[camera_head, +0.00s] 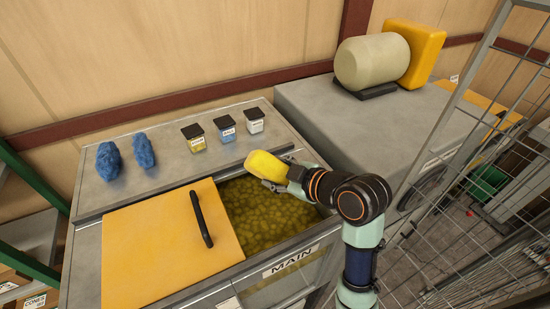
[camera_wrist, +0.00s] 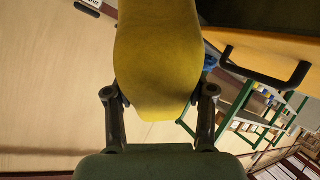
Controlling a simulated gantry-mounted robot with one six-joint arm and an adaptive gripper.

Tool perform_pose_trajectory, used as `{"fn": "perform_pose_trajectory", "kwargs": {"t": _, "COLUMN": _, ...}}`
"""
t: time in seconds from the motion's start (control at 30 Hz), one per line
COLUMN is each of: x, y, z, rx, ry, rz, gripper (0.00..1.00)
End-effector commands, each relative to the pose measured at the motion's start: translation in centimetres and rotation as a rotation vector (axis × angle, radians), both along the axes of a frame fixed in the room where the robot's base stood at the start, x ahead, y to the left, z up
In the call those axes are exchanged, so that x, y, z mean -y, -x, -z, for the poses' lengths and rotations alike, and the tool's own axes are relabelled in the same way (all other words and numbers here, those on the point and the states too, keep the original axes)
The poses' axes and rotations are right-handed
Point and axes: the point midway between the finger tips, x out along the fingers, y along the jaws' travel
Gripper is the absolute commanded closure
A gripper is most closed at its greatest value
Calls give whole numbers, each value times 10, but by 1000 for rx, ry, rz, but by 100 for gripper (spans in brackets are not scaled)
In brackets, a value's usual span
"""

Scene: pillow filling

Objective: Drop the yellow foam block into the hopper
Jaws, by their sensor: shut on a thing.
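The yellow foam block (camera_head: 266,166) is held in my gripper (camera_head: 277,179) near the back edge of the hopper opening. In the wrist view the block (camera_wrist: 157,60) fills the space between the two fingers of my gripper (camera_wrist: 160,100), which is shut on it. The hopper (camera_head: 327,237), labelled MAIN, is half open and holds many yellow-green pieces. The block looks above the hopper's back right part; its exact height cannot be told.
A yellow lid (camera_head: 155,250) with a black handle (camera_head: 201,220) covers the hopper's left side. A grey cabinet (camera_head: 320,110) and a wire mesh fence (camera_head: 440,150) are at right.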

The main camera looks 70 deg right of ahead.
Motion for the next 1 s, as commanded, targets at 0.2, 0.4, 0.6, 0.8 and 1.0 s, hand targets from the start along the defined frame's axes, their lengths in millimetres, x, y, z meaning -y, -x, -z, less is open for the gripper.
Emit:
{"fn": "perform_pose_trajectory", "kwargs": {"t": 0.2, "x": -1, "y": 1, "z": 1, "rx": -16, "ry": 7, "rz": -14, "gripper": 81}}
{"fn": "perform_pose_trajectory", "kwargs": {"t": 0.4, "x": -1, "y": 1, "z": 1, "rx": -14, "ry": 7, "rz": -14, "gripper": 18}}
{"fn": "perform_pose_trajectory", "kwargs": {"t": 0.6, "x": -1, "y": 1, "z": 1, "rx": -13, "ry": 7, "rz": -13, "gripper": 17}}
{"fn": "perform_pose_trajectory", "kwargs": {"t": 0.8, "x": -3, "y": 6, "z": -3, "rx": -12, "ry": 8, "rz": -11, "gripper": 17}}
{"fn": "perform_pose_trajectory", "kwargs": {"t": 1.0, "x": -18, "y": 41, "z": -22, "rx": -11, "ry": 12, "rz": -8, "gripper": 17}}
